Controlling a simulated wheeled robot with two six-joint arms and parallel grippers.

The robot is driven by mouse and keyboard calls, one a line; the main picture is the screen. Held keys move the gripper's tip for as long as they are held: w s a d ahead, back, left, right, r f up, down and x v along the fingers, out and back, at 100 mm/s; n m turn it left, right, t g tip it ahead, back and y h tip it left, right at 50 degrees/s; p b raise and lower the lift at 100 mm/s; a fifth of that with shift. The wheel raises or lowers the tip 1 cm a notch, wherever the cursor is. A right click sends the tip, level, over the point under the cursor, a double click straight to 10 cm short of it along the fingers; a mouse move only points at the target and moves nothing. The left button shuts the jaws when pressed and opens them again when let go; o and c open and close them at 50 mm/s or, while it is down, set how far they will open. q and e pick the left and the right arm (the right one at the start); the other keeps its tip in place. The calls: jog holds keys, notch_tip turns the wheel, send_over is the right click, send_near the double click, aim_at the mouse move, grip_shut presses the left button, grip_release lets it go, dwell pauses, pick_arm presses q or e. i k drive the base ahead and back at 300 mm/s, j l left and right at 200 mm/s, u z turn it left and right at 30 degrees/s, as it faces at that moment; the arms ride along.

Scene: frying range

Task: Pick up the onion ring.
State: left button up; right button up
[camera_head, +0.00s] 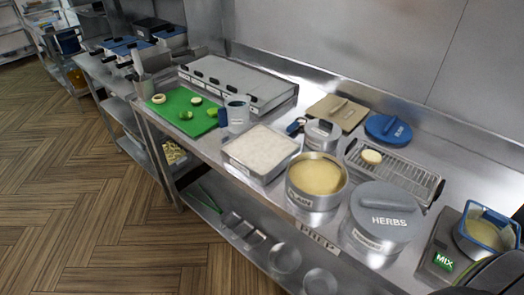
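A pale, ring-like piece (158,98) lies on the green cutting board (175,123) at the left of the steel counter; it looks like the onion ring. Several green pieces, such as a round green slice (196,101), lie on the same board to its right. Another pale round piece (371,157) lies on the wire rack (408,177) at the right; whether it has a hole is too small to tell. Neither gripper's fingers show. A dark shape at the bottom right corner may be part of my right arm.
A flour-like white tray (262,152), a pot of yellow batter (318,178), a lidded HERBS pot (384,216) and a MIX scale (441,258) crowd the counter's front. A long lidded steel container (240,78) stands behind the board. The wooden floor at left is clear.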

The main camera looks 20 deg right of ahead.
aim_at(163, 97)
jog(key=z, duration=0.4)
jog(key=i+j+z, duration=0.1)
jog(key=z, duration=0.35)
jog(key=j+z, duration=0.25)
jog(key=z, duration=0.2)
jog(key=i+j+z, duration=0.1)
jog(key=j+z, duration=0.15)
jog(key=z, duration=0.25)
jog(key=j+z, duration=0.2)
jog(key=z, duration=0.25)
jog(key=k+j+z, duration=0.2)
jog(key=j, duration=0.3)
jog(key=j+z, duration=0.2)
jog(key=j, duration=0.25)
jog(key=k+j+z, duration=0.2)
jog(key=j, duration=0.25)
jog(key=k+j+z, duration=0.2)
jog(key=j, duration=0.2)
jog(key=k+j+z, duration=0.2)
jog(key=j, duration=0.2)
